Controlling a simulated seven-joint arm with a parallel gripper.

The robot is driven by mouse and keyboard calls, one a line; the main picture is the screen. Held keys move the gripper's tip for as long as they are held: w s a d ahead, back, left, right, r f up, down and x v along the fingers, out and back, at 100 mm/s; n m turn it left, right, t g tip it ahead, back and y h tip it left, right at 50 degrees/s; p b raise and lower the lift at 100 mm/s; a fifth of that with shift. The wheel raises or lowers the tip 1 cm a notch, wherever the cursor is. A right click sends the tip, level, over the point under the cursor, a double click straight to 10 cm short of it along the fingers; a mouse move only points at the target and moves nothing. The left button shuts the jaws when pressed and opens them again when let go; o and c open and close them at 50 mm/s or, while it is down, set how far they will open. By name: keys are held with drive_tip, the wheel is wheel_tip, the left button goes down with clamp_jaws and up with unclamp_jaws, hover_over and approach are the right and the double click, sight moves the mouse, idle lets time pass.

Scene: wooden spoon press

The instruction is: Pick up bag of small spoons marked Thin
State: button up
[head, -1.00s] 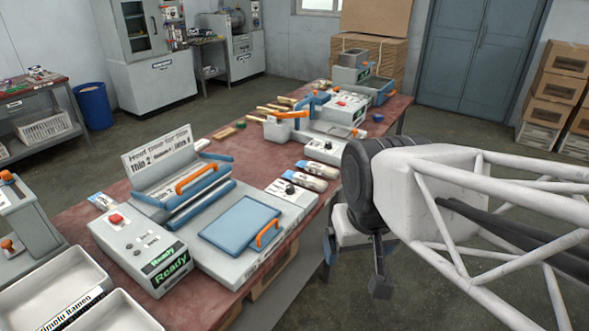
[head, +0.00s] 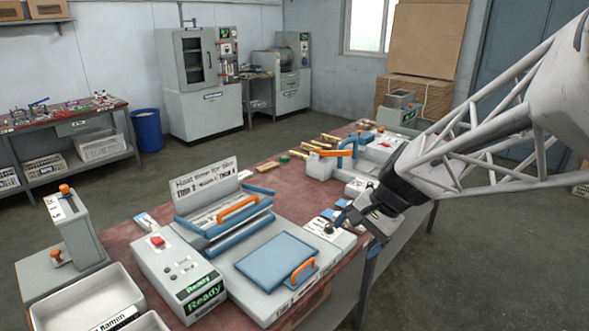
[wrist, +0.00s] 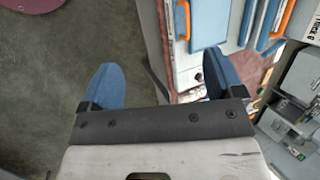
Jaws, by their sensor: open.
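Another pale packet (head: 146,220) lies behind the box with the green Ready display. Their markings are too small to read, so I cannot tell which is marked Thin.
The heat sealer (head: 277,262) with its blue plate and orange handles fills the near table. A control box (head: 180,275) and white trays (head: 85,298) stand at the left. Another machine (head: 375,152) is farther back. Open floor lies right of the table.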

drive_tip(key=w+d+f+m+t+y, duration=0.1)
drive_tip(key=w+f+m, duration=0.2)
drive_tip(key=w, duration=0.3)
drive_tip(key=w+d+f+m+y, duration=0.2)
drive_tip(key=w, duration=0.5)
drive_tip(key=w+d+f+m+t, duration=0.3)
drive_tip(key=w+d+f+m, duration=0.3)
drive_tip(key=w+f, duration=0.4)
drive_tip(key=w+d+f+m+t+y, duration=0.1)
drive_tip(key=w+d+f+m+t, duration=0.2)
drive_tip(key=w+d+f+m, duration=0.4)
drive_tip(key=w+d+f, duration=0.1)
drive_tip(key=w+f, duration=0.2)
drive_tip(key=w, duration=0.1)
drive_tip(key=shift+w+d+f+m+t+y, duration=0.25)
drive_tip(key=shift+w+d+m+t+y, duration=0.05)
drive_tip(key=shift+w+d+t, duration=0.1)
drive_tip(key=shift+x, duration=1.35)
drive_tip(key=shift+x, duration=2.6)
drive_tip(key=shift+w+r, duration=0.1)
